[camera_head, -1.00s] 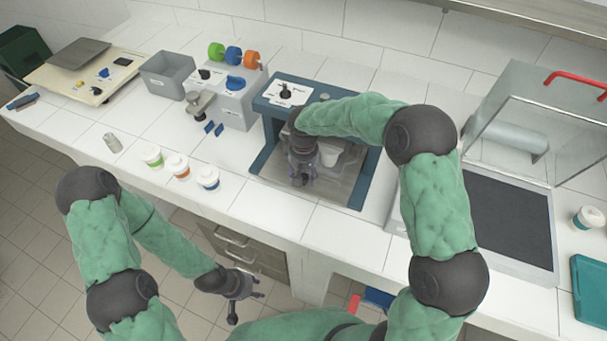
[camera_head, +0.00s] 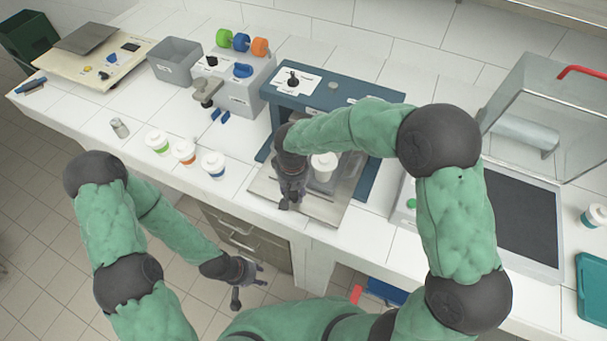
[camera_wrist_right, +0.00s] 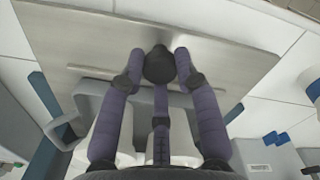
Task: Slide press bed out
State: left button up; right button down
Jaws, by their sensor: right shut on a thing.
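The press (camera_head: 315,92) is a blue frame with a white-labelled top panel and a dark knob. Its grey metal bed (camera_head: 328,210) sticks out past the front of the blue base, towards the counter's front edge. A white cup (camera_head: 324,166) stands towards the back of the bed. My right gripper (camera_head: 289,198) is over the front left of the bed. In the right wrist view its fingers close around a dark knob (camera_wrist_right: 158,66) above the bed plate (camera_wrist_right: 235,62). My left gripper (camera_head: 250,278) hangs empty, fingers spread, in front of the counter, well below the bed.
Three lidded cups with green (camera_head: 158,141), orange (camera_head: 185,152) and blue (camera_head: 214,164) bands stand left of the press. A grey machine (camera_head: 240,92) stands behind them. A clear-lidded box with a dark surface (camera_head: 521,226) is at the right.

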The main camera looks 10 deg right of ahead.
jog(key=s+a, duration=0.5)
jog(key=s, duration=0.3)
jog(key=shift+s+a, duration=0.35)
jog(key=shift+a, duration=0.05)
jog(key=c, duration=0.9)
grip_release()
jog(key=shift+s, duration=0.1)
jog(key=shift+a, duration=0.15)
notch_tip(320, 180, up, 12)
